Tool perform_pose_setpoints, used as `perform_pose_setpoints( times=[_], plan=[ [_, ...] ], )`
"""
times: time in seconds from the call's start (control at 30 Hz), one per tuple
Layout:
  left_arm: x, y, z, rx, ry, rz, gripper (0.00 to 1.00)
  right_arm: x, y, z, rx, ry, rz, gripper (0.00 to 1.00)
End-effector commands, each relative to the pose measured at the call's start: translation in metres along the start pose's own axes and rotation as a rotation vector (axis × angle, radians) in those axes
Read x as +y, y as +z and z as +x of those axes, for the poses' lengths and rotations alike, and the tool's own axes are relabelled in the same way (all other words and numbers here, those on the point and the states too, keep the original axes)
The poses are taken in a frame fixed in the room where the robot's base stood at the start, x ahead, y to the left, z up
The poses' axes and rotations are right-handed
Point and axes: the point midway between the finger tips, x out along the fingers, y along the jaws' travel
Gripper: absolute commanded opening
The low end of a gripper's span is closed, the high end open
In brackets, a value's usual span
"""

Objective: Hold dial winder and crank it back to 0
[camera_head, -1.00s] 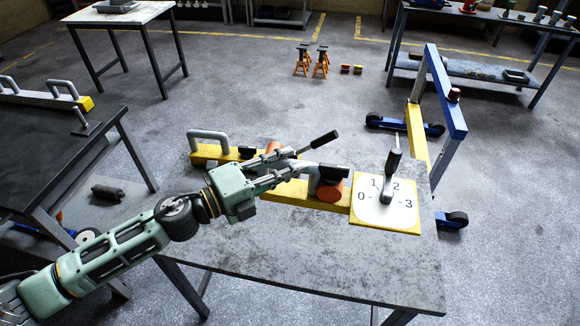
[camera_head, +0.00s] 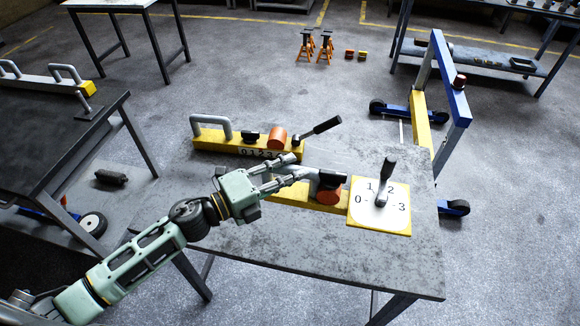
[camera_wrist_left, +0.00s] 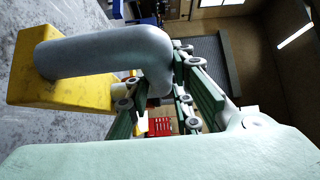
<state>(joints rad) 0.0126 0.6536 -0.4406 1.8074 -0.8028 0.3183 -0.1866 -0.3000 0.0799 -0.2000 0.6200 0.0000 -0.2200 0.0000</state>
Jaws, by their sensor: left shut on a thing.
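My left gripper (camera_head: 303,167) is shut on the grey handle, away from the crank. In the left wrist view the grey handle (camera_wrist_left: 100,52) lies at the fingers (camera_wrist_left: 160,100), with the yellow bar (camera_wrist_left: 50,90) at left. My right gripper is out of view.
A second yellow winder (camera_head: 205,140) with a number strip and black-gripped lever lies behind on the bench (camera_head: 280,250). A blue and yellow wheeled jack frame (camera_head: 447,90) stands right of the bench. A dark table (camera_head: 50,140) is at left. The bench front is clear.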

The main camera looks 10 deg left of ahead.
Motion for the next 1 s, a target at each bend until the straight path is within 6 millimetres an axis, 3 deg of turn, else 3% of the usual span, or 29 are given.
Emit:
perform_pose_setpoints(
  times=[1.0],
  plan=[
    [0.066, 0.001, 0.001, 0.001, -0.009, -0.005, 0.00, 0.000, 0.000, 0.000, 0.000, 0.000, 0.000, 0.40]
  ],
)
